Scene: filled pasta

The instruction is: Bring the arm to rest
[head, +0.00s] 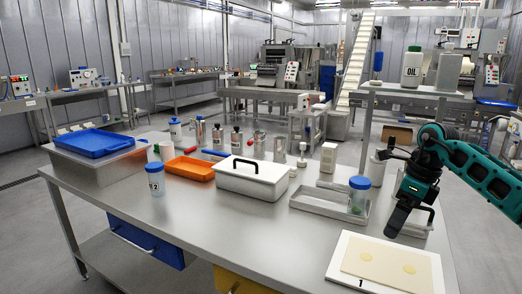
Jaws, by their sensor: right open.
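My right gripper (398,218) is at the right of the head view, on a teal and black arm that comes in from the right edge. It is open, and I see nothing held in it. It hangs over the right part of the steel table, behind a white board (335,262) marked "1" that carries a pale yellow sheet (375,281) with two round dabs. My left gripper is not in view.
Close to the right arm are a blue-lidded cup (358,196), a grey tray (318,205) and a partly hidden tray. A white lidded box (253,183), an orange tray (186,170) and a cup marked "2" (156,183) stand further left. The table's front middle is bare.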

